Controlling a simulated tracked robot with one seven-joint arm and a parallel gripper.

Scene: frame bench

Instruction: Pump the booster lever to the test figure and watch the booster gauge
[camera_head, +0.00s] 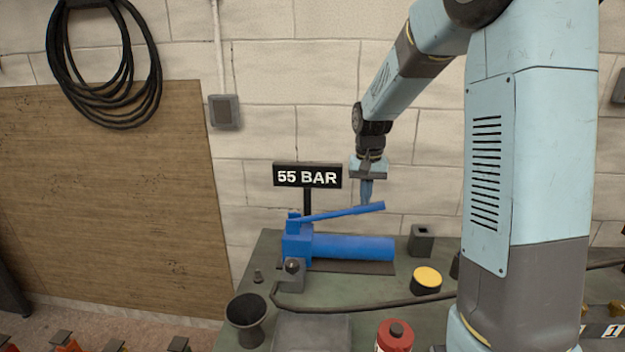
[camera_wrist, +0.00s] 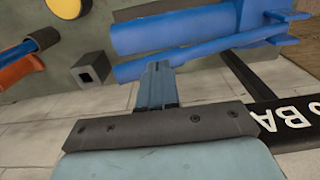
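The blue booster pump (camera_head: 352,248) lies on the bench, and its body also shows in the wrist view (camera_wrist: 170,32). Its lever (camera_head: 335,213) slants slightly up to the right above the body. My gripper (camera_head: 367,204) points down at the lever's free end. In the wrist view its fingers (camera_wrist: 157,66) are together, with their tips at the lever (camera_wrist: 215,46); no gap shows between them. The tips seem to touch the lever from above. A black sign (camera_head: 307,176) behind the pump reads 55 BAR. I see no gauge face in either view.
The bench also bears a yellow-topped round button (camera_head: 427,278), a square grey socket (camera_head: 420,241), a dark cup (camera_head: 246,315) and a red canister (camera_head: 395,337). A black hose (camera_head: 350,306) runs across the bench front. The block wall stands close behind.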

